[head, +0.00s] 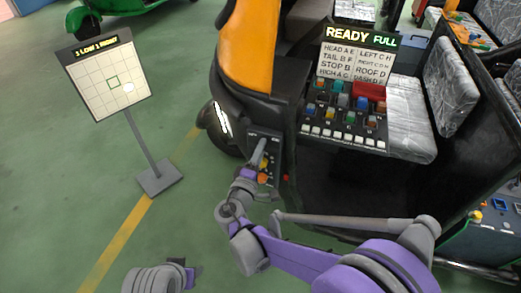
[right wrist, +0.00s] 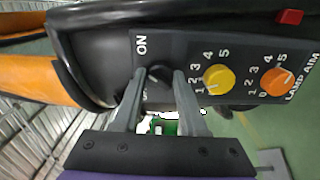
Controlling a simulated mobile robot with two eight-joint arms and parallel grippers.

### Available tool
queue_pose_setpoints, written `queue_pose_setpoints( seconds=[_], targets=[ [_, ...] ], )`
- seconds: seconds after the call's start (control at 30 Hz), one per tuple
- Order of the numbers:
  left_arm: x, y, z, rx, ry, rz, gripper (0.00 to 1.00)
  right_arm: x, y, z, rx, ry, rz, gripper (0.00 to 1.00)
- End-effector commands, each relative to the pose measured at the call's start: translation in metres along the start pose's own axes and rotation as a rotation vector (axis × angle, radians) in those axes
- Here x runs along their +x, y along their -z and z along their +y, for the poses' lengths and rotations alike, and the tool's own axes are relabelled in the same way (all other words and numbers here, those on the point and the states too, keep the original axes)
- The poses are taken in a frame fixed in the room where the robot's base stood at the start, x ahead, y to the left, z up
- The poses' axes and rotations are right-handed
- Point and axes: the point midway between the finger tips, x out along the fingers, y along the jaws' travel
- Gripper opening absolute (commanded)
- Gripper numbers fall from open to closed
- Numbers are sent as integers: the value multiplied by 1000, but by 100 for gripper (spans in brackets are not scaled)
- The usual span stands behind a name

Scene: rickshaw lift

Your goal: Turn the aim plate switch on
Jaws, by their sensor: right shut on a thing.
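The lamp aim panel (head: 277,150) is a dark box on the front of the orange and black rickshaw. In the right wrist view, a small black switch (right wrist: 159,74) sits on it below the word ON; the lower label is hidden. My right gripper (right wrist: 161,84) has one finger on each side of the switch and is shut on it. In the head view, my right gripper (head: 260,152) is at the panel's left part.
A yellow knob (right wrist: 217,78) and an orange knob (right wrist: 277,83) sit beside the switch, with a red button (right wrist: 290,17) at the corner. Green floor (head: 60,180) is clear at left.

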Motion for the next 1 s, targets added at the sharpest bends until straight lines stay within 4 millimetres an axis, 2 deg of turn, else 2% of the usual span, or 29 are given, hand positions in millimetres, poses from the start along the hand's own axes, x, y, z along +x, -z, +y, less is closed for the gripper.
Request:
queue_pose_setpoints(
  seconds=[0.37,0.87,0.9,1.0],
  targets=[
    [-3,1,0,0,0,1,50,0,0,0,138,0,0,0],
    [-3,1,0,0,0,1,50,0,0,0,154,1,0,0],
    [-3,1,0,0,0,1,50,0,0,0,154,1,0,47],
    [-3,1,0,0,0,1,50,0,0,0,154,0,0,65]
  ],
)
